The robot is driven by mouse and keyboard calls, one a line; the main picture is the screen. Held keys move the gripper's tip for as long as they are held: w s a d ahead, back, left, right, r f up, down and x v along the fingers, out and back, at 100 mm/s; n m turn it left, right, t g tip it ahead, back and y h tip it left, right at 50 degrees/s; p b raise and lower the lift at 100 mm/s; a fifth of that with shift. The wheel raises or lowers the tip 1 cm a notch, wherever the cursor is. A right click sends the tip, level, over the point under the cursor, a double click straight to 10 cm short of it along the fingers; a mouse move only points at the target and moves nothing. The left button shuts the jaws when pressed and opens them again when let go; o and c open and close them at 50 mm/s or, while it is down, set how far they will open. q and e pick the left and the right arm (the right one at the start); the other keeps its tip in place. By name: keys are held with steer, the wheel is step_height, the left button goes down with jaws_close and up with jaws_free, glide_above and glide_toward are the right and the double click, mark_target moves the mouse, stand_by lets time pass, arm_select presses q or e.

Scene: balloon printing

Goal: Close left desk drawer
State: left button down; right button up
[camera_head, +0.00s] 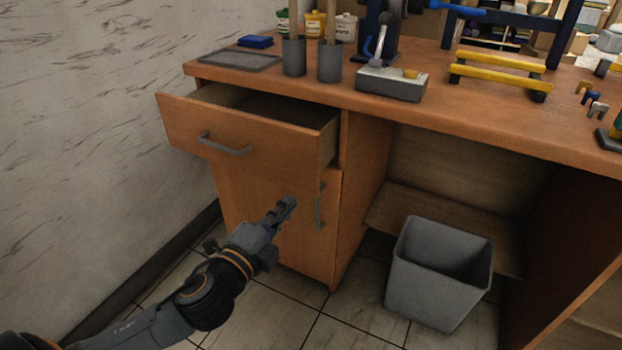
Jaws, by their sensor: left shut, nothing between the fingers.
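The left desk drawer (265,140) is pulled out at the upper left of the wooden desk (470,125). Its inside shows as an open gap behind the front panel. A grey bar handle (224,144) is on its front. My left gripper (287,205) is shut and empty. In the picture it is below the drawer front, in front of the cabinet door (262,215) and left of that door's handle. I cannot tell whether it touches the door. My right gripper is not in view.
A grey bin (438,275) stands on the tiled floor under the desk, right of the cabinet. The marbled wall (80,130) is close on the left. Grey cups (294,57), a grey tray (239,60) and a press sit on the desktop. Floor in front of the cabinet is clear.

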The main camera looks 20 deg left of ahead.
arm_select(q)
glide_toward(316, 171)
steer(key=w, duration=0.4)
steer(key=w+b, duration=0.1)
steer(key=shift+w+d, duration=0.3)
steer(key=shift+w, duration=0.7)
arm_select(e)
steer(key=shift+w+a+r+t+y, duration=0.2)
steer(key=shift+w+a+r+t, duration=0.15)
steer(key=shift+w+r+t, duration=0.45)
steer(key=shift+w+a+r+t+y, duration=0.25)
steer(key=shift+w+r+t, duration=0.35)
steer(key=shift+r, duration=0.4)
